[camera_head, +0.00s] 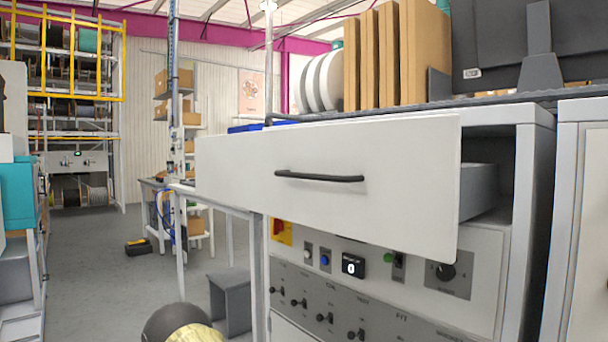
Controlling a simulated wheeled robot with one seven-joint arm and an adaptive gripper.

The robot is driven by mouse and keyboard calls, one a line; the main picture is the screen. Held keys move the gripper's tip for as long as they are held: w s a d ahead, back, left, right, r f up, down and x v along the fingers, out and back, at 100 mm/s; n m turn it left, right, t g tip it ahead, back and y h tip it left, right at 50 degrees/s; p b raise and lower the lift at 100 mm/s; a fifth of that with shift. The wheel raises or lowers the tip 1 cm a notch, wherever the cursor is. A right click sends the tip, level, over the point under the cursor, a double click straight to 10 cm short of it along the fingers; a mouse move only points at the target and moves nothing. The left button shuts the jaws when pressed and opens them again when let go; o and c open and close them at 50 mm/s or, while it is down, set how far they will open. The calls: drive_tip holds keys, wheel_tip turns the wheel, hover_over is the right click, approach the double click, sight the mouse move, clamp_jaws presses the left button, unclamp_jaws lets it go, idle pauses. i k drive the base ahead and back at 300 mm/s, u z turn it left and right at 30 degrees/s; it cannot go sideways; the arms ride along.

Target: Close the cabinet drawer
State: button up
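The cabinet drawer (400,215) is pulled out of the grey-white cabinet (530,220). Its wide white front has a black bar handle (320,177) across the middle. The grey drawer side (478,188) shows at the right, between the front and the cabinet opening. The inside of the drawer is hidden behind its front. A dark rounded shape with a pale yellow part shows at the bottom edge; I cannot tell what it is. My gripper is not in view.
A control panel (350,300) with knobs and switches sits below the drawer. Cardboard pieces (425,50) and white discs (325,80) stand on top. A grey step stool (230,305) is on the floor at lower left. Open floor (110,265) lies further left.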

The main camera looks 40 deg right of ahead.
sight(403, 185)
drive_tip(key=k, duration=0.2)
drive_tip(key=z, duration=1.2)
drive_tip(key=i, duration=1)
drive_tip(key=k, duration=1)
drive_tip(key=u, duration=2.25)
drive_tip(key=i, duration=0.3)
drive_tip(key=z, duration=1.75)
